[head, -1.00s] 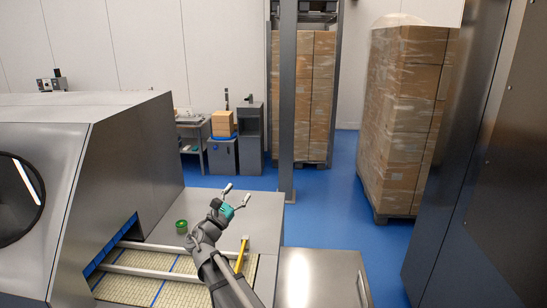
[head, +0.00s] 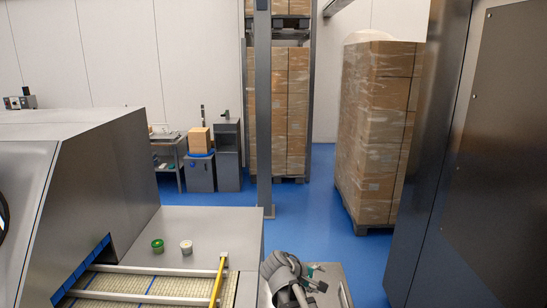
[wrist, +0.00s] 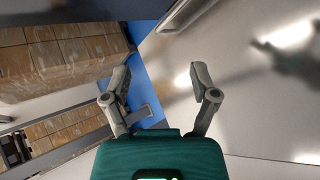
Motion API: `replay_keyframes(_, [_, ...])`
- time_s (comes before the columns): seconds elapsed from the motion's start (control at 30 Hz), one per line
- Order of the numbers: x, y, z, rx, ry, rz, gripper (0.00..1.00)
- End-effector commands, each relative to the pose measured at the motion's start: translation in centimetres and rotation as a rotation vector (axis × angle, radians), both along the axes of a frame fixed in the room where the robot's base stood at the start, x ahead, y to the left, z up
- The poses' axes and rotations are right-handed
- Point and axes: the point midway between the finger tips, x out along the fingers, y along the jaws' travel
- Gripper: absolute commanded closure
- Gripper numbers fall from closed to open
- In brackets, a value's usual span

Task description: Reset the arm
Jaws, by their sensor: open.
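My gripper (wrist: 160,95) is open and empty in the wrist view, its two grey fingers spread wide with nothing between them. In the head view my arm is folded at the bottom edge, right of the conveyor; a bit of the teal gripper body shows there, partly hidden by the arm.
A conveyor (head: 150,286) with pale rails and a yellow bar (head: 218,280) lies at the lower left. A machine housing (head: 95,190) is on the left, a tall dark cabinet (head: 430,160) on the right. Wrapped pallets (head: 375,130) and a post (head: 264,120) stand behind. Blue floor is free between.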

Motion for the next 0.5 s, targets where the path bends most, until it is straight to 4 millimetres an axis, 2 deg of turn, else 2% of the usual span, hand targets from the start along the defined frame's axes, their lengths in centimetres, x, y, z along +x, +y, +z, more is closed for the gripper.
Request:
replay_keyframes(0.03, [-1.3,-1.1,-1.0,0.067,0.002,-0.053,0.23])
replay_keyframes(0.2, [-4.6,-3.0,-3.9,0.299,0.007,-0.231,0.23])
replay_keyframes(0.5, [-10.2,-4.1,-7.3,0.680,0.029,-0.560,0.23])
